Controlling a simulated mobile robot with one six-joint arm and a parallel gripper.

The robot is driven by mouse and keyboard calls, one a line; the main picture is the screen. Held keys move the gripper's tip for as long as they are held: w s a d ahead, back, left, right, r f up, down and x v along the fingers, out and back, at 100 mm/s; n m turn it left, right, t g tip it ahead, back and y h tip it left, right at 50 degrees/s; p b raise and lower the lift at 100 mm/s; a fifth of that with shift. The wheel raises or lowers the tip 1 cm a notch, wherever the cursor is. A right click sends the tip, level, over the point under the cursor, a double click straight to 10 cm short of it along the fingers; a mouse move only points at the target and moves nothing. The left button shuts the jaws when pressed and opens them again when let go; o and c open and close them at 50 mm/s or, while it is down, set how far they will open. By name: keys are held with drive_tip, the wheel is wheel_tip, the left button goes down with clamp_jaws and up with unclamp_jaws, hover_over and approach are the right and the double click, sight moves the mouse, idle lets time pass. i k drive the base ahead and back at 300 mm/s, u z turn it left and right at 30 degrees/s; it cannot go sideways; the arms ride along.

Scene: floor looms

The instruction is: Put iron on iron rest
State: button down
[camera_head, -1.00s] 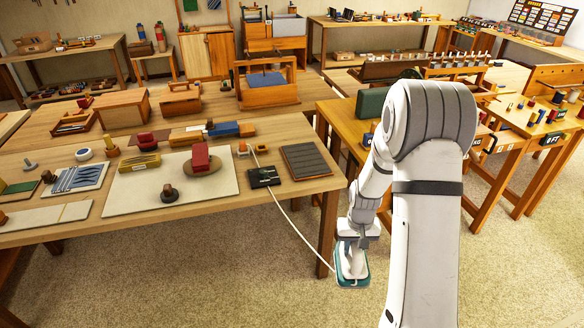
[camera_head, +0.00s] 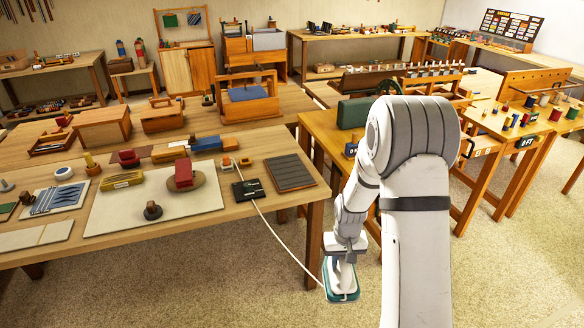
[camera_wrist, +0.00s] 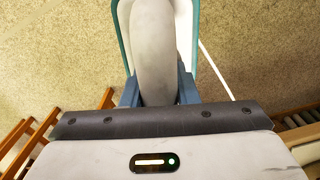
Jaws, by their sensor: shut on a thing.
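The iron is white with a teal rim (camera_head: 341,284) and hangs over the carpet, off the right end of the near table. It fills the top middle of the wrist view (camera_wrist: 155,50). My gripper (camera_head: 344,262) is shut on its white handle, with a blue-grey finger on each side in the wrist view (camera_wrist: 158,92). A dark ribbed pad with a wooden edge (camera_head: 290,172), which looks like the iron rest, lies empty at the table's right end.
On the near table (camera_head: 255,212), a red block on an oval board (camera_head: 184,178) and small orange pieces (camera_head: 226,161) stand left of the pad. Carpet below the iron is clear.

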sight(290, 170)
drive_tip(key=z, duration=0.05)
drive_tip(key=i, duration=0.9)
drive_tip(key=u, duration=0.05)
